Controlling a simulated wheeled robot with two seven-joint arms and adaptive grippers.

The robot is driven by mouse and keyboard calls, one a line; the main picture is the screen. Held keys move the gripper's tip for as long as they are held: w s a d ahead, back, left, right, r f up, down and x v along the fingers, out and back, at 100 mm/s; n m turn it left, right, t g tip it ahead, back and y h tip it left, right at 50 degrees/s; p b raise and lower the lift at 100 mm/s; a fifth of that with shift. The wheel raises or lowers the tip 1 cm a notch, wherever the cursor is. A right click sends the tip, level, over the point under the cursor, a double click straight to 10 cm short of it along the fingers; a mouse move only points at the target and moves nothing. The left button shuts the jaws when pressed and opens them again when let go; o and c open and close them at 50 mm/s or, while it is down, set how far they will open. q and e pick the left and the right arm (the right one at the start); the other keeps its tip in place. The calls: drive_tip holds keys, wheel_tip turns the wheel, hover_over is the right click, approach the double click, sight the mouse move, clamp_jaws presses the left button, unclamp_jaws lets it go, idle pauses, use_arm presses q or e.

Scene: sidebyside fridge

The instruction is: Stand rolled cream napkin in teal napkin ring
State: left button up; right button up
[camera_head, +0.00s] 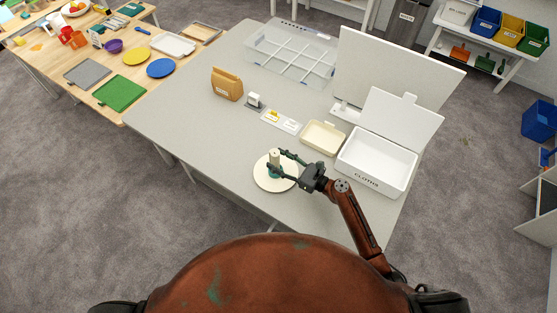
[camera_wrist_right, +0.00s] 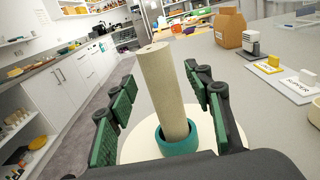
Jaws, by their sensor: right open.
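The rolled cream napkin (camera_wrist_right: 162,90) stands in the teal napkin ring (camera_wrist_right: 178,143), tilted a little to the left in the right wrist view. Its lower end is inside the ring. The ring sits on a round cream plate (camera_head: 262,180) at the table's near side. In the head view the napkin (camera_head: 274,157) stands upright above the ring. My right gripper (camera_wrist_right: 160,95) is open, with one finger on each side of the napkin and a visible gap on both sides. It also shows in the head view (camera_head: 281,160). My left gripper is not in view.
Behind are small cards (camera_head: 281,120), a brown holder (camera_head: 227,84) and a clear divided case (camera_head: 292,56). The grey table (camera_head: 190,110) is clear at left.

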drive_tip(key=shift+d, duration=0.1)
drive_tip(key=shift+s+d, duration=0.25)
drive_tip(key=shift+d, duration=0.05)
drive_tip(key=v, duration=1.1)
idle(0.4)
